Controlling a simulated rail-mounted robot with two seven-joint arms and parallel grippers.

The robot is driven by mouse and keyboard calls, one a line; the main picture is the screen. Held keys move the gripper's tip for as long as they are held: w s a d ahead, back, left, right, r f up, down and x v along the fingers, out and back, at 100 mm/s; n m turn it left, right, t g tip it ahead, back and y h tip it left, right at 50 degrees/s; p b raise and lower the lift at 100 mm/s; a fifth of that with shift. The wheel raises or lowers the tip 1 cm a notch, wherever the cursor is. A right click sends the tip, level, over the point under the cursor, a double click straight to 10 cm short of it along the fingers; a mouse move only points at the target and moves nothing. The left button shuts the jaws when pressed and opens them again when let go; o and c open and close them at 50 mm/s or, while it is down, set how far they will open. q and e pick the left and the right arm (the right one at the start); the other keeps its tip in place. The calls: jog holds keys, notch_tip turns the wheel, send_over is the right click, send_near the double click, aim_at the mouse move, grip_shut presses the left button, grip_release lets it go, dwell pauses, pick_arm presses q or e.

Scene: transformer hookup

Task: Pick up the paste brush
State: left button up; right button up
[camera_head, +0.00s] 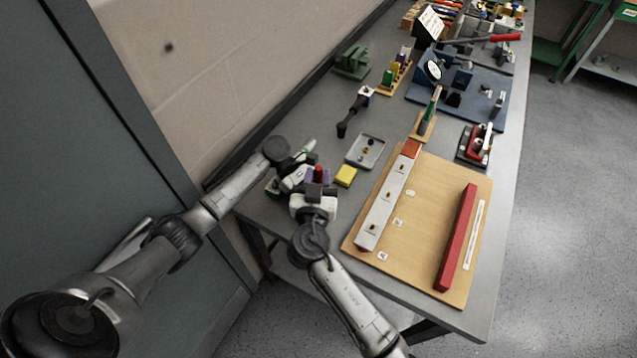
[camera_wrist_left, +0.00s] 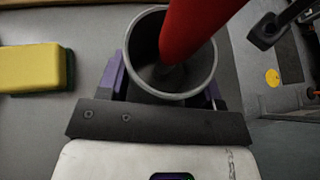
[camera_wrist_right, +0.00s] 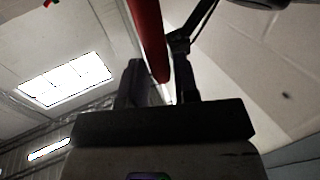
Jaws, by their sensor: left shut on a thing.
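The paste brush shows as a red handle (camera_head: 318,172), which rises from a grey cup in the left wrist view (camera_wrist_left: 195,28). My left gripper (camera_wrist_left: 163,85) is shut on the grey cup (camera_wrist_left: 148,70), with purple fingers at its sides. The brush's lower end is hidden inside the cup. My right gripper (camera_head: 317,181) is close in front of the handle in the head view. In the right wrist view its dark fingers (camera_wrist_right: 158,85) stand apart with the red handle (camera_wrist_right: 148,35) between or just before them. Contact there cannot be told.
A yellow sponge (camera_head: 346,176) and a grey tray with small parts (camera_head: 366,151) lie beside the grippers. A wooden board (camera_head: 421,238) with a red bar (camera_head: 456,238) fills the near right of the table. A dark tool (camera_head: 350,115) stands farther back.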

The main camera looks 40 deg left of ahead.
grip_shut()
notch_tip(320, 180, up, 10)
dwell(0.7)
pick_arm(q)
jog(key=o, duration=0.8)
